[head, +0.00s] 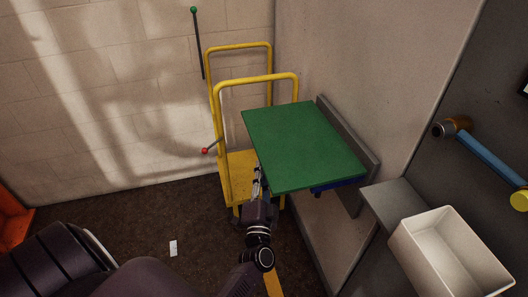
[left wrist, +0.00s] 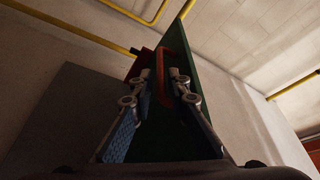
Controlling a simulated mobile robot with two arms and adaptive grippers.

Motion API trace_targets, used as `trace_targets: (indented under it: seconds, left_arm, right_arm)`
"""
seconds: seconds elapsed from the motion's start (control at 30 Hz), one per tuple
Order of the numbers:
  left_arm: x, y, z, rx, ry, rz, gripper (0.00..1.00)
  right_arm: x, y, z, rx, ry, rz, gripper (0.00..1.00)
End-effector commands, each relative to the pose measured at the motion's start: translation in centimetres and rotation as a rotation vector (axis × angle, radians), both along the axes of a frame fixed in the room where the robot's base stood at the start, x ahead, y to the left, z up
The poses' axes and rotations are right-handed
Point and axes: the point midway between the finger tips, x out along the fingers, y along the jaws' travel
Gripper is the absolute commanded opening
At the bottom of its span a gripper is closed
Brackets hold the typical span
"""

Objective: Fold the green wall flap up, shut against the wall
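The green wall flap (head: 300,145) stands out from the wall as a roughly level panel, its right side along a grey wall plate (head: 350,140). In the left wrist view the flap (left wrist: 200,85) rises behind my fingers, with a red-orange bar or handle (left wrist: 172,45) on it. My left gripper (head: 259,183) is at the flap's near left edge, partly under it. In the left wrist view its fingers (left wrist: 161,76) are apart, with green panel visible between them. Whether they touch the flap or the bar is unclear. My right gripper is not in view.
A yellow cart (head: 240,165) stands behind and left of the flap. A blue part (head: 338,184) shows under the flap's near edge. A white bin (head: 450,255) and a grey shelf (head: 395,203) are at the right. Dark floor is open at the left.

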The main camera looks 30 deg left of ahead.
Motion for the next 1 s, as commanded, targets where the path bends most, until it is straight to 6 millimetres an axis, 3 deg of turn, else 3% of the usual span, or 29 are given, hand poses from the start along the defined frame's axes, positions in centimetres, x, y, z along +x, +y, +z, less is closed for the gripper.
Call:
trace_targets:
  seconds: [0.2,0.4,0.7,0.87,1.0]
  left_arm:
    - [3.1,1.9,1.0,0.001,-0.002,0.0,0.16]
    - [4.7,2.8,1.2,0.0,-0.001,-0.001,0.16]
    - [5.0,2.9,1.3,-0.001,0.0,0.0,0.16]
    - [4.9,2.9,1.3,-0.001,0.0,0.0,0.0]
    - [4.9,2.9,1.3,-0.001,0.0,0.0,0.0]
  right_arm:
    - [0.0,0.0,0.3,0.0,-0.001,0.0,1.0]
    - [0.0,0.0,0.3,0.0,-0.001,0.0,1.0]
    - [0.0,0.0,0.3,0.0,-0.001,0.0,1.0]
    - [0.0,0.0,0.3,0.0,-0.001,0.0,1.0]
    - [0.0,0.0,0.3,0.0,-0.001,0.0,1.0]
